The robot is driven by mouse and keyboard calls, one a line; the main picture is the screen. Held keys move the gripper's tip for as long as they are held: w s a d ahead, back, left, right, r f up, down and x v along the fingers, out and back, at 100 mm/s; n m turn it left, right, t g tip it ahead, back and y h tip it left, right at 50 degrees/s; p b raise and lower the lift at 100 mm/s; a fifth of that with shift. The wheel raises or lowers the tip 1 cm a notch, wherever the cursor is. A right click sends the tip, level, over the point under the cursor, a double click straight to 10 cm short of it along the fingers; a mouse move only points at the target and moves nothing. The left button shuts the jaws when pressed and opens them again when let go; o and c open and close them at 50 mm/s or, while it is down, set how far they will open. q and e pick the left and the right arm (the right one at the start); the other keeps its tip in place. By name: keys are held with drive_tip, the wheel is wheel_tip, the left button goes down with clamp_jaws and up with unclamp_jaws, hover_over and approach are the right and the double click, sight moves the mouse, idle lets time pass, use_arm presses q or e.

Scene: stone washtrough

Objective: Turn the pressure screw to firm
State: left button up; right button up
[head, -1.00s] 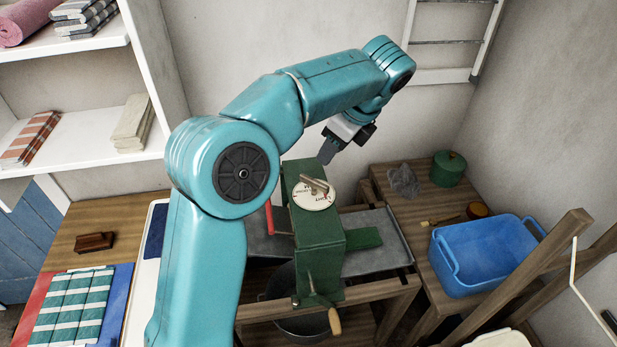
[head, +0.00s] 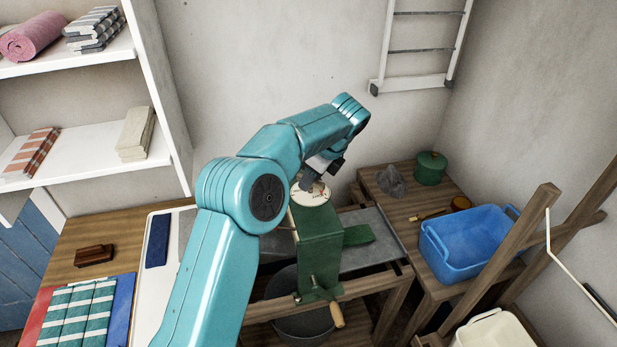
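The pressure screw has a round cream dial (head: 312,196) on top of the green wringer housing (head: 321,240). The lettering on the dial is too small to read, and the screw's handle is mostly hidden behind my gripper. My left gripper (head: 308,183) points down at the dial from above, right at the handle. Its fingers are small and partly hidden by the arm, so I cannot tell whether they are closed on the handle. My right gripper is not in view.
A wooden-handled crank (head: 337,314) hangs at the wringer's front, above a dark tub (head: 303,322). A blue basin (head: 465,245) and a green pot (head: 431,168) stand on the right bench. Folded cloths (head: 75,318) lie on the left table.

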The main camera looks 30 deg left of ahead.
use_arm(q)
drive_tip(key=shift+w+a+f, duration=0.2)
drive_tip(key=shift+w+f, duration=0.15)
drive_tip(key=shift+w, duration=0.1)
drive_tip(key=shift+w+a+f, duration=0.15)
drive_tip(key=shift+w+f, duration=0.15)
drive_tip(key=shift+w, duration=0.15)
drive_tip(key=c, duration=0.4)
drive_tip(key=shift+w, duration=0.2)
clamp_jaws()
drive_tip(key=shift+s+d+r, duration=0.1)
drive_tip(key=shift+s+r, duration=0.2)
drive_tip(key=shift+s, duration=0.25)
drive_tip(key=shift+w+d+f, duration=0.1)
drive_tip(key=shift+w, duration=0.15)
drive_tip(key=shift+s, duration=0.1)
